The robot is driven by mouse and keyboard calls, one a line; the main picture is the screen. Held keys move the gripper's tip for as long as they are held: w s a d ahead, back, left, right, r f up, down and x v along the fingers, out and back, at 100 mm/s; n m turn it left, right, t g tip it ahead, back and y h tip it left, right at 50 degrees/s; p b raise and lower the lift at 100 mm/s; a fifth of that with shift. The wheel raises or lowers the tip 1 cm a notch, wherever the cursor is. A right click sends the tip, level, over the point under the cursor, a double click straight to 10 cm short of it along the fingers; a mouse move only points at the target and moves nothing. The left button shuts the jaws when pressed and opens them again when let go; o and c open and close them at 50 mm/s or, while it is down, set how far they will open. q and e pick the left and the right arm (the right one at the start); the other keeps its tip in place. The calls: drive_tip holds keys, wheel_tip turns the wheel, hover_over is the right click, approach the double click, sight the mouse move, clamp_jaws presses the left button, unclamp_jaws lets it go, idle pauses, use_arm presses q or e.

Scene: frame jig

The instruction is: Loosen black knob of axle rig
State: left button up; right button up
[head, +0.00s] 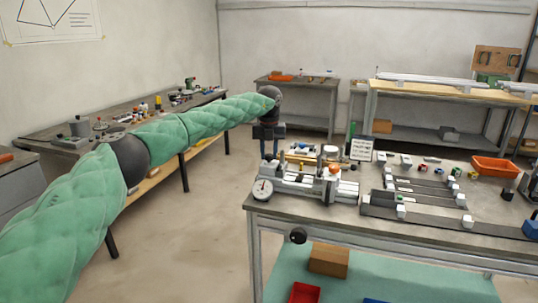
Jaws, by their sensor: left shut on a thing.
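The axle rig (312,186), a grey metal jig with rails and blocks, stands at the left end of the work table. A round white dial (262,189) sits at its near left corner. My left arm reaches across from the left, and my left gripper (269,153) points down at the rig's far left end. It is shut on a small dark part there, apparently the black knob, which the fingers mostly hide. My right gripper is not in view.
A dark round part (298,236) shows at the work table's (380,238) front edge. Behind the rig stands a small sign (361,149). Rails with white blocks fill the table's middle, and an orange bin (494,166) stands at the back right. Open floor lies left of the table.

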use_arm(q)
drive_tip(key=n, duration=0.3)
drive_tip(key=shift+n+b, duration=0.3)
drive_tip(key=shift+r+n, duration=0.1)
drive_tip(key=shift+n, duration=0.4)
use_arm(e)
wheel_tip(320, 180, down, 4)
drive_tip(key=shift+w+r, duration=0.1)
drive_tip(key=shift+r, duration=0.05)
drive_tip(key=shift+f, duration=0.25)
use_arm(q)
drive_tip(key=o, duration=1)
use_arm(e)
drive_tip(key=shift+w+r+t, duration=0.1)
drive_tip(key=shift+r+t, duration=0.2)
